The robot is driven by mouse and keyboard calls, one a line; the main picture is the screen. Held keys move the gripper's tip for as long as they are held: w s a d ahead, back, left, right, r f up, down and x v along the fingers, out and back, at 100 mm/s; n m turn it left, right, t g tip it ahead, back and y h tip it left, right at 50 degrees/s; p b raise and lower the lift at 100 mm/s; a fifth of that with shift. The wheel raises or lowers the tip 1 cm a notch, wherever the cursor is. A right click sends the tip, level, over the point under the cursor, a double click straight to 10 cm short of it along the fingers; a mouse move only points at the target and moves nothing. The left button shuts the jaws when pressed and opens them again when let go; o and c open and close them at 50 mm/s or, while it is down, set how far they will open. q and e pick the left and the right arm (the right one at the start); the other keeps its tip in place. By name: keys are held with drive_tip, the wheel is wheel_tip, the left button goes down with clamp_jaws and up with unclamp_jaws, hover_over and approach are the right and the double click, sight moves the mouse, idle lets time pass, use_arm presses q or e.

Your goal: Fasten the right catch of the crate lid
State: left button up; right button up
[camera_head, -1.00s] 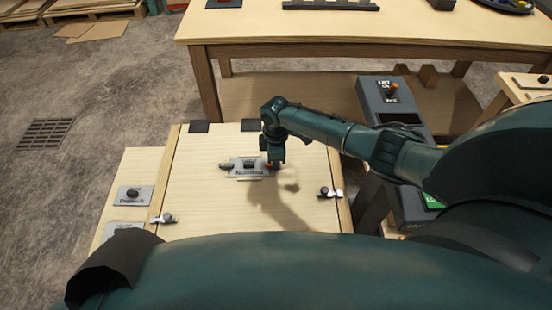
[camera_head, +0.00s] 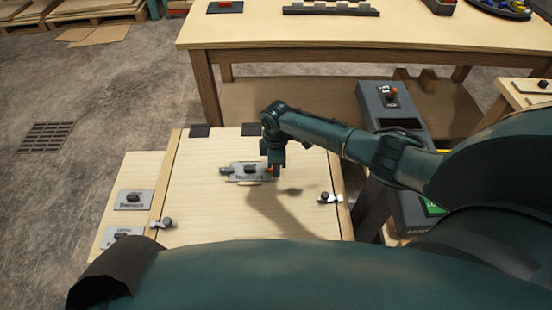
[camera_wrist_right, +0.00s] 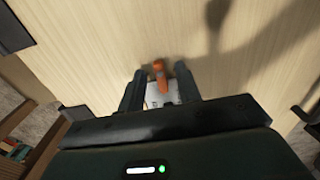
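The pale wooden crate lid (camera_head: 215,205) lies below me, with dark hinge pieces along its far edge. The right catch (camera_head: 329,198), a small metal piece with a dark knob, sits at the lid's near right edge. I cannot tell whether it is engaged. A left catch (camera_head: 161,222) sits at the near left edge. My right gripper (camera_head: 274,167) is over the middle of the lid, up and left of the right catch. My left gripper is not in view.
A labelled metal plate (camera_head: 248,174) with a dark handle is on the lid beside my right gripper. Two more plates lie on a board to the left. A grey console (camera_head: 400,118) with an orange-tipped lever stands to the right. A wooden table (camera_head: 330,32) is behind.

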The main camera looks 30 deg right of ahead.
use_arm(q)
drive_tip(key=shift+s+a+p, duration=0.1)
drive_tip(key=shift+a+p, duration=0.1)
drive_tip(key=shift+p, duration=0.2)
use_arm(e)
wheel_tip(320, 180, up, 13)
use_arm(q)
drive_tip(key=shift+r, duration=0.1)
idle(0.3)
